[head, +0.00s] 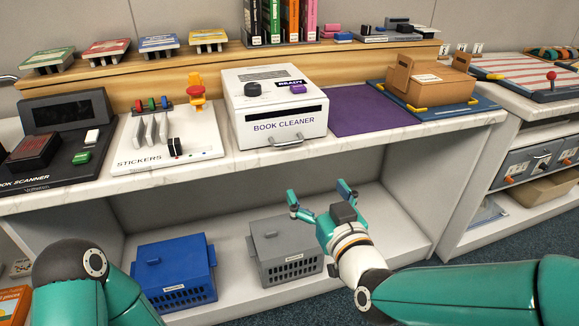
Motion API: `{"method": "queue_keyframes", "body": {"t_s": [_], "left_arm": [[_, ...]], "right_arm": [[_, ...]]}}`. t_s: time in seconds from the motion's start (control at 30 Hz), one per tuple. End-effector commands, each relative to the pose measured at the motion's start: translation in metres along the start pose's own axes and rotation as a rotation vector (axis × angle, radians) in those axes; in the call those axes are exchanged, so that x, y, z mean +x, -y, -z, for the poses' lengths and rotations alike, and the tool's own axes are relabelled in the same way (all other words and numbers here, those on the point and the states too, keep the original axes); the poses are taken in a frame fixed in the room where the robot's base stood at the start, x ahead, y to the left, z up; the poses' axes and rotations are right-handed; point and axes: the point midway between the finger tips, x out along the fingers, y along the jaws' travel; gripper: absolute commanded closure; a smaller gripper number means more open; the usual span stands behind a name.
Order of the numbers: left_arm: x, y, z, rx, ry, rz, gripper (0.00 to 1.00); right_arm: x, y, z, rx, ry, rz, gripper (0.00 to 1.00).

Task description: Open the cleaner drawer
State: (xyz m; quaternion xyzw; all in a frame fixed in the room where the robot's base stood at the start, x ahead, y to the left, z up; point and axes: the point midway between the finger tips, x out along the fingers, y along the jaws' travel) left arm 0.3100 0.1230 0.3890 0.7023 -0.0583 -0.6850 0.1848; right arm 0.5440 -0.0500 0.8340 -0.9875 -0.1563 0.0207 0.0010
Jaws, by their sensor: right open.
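The white book cleaner (274,105) stands on the counter near the middle of the head view. Its front carries the label "BOOK CLEANER", a dark slot above it and a silver drawer handle (286,140) at the bottom. The drawer looks shut. A purple button and a dark knob sit on its top, by a "READY" display. My right gripper (318,191) is open and empty, below and in front of the counter edge, lower right of the handle and apart from it. My left arm shows at the lower left, but its gripper is out of view.
A sticker station (190,150) and book scanner (92,150) stand left of the cleaner. A purple mat (365,108) and cardboard box (430,80) are to its right. A blue crate (174,272) and grey crate (284,248) sit on the lower shelf. The counter edge (250,162) juts above them.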

Motion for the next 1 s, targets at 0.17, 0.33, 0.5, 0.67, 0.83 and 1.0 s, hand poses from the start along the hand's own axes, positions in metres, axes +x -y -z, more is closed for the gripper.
{"method": "queue_keyframes", "body": {"t_s": [0.17, 0.33, 0.5, 0.67, 0.83, 1.0], "left_arm": [[0.007, 0.003, 0.000, 0.000, -0.001, 0.000, 0.60], [0.006, 0.002, 0.000, 0.000, -0.001, 0.000, 0.60], [0.006, 0.002, 0.000, 0.000, -0.001, 0.000, 0.60], [0.006, 0.002, 0.000, 0.000, -0.001, 0.000, 0.60], [0.005, 0.002, 0.000, 0.000, -0.001, 0.000, 0.60], [0.005, 0.002, 0.000, 0.000, 0.000, 0.000, 0.60]], "right_arm": [[0.004, 0.002, 0.011, -0.010, -0.045, -0.002, 0.07], [0.025, 0.002, 0.012, -0.009, -0.043, -0.003, 0.07], [0.060, 0.002, 0.012, -0.009, -0.041, -0.002, 0.07], [0.095, 0.002, 0.014, -0.009, -0.042, -0.001, 0.07], [0.128, 0.002, 0.015, -0.008, -0.040, -0.001, 0.07], [0.152, 0.002, 0.016, -0.008, -0.041, -0.001, 0.07]]}}
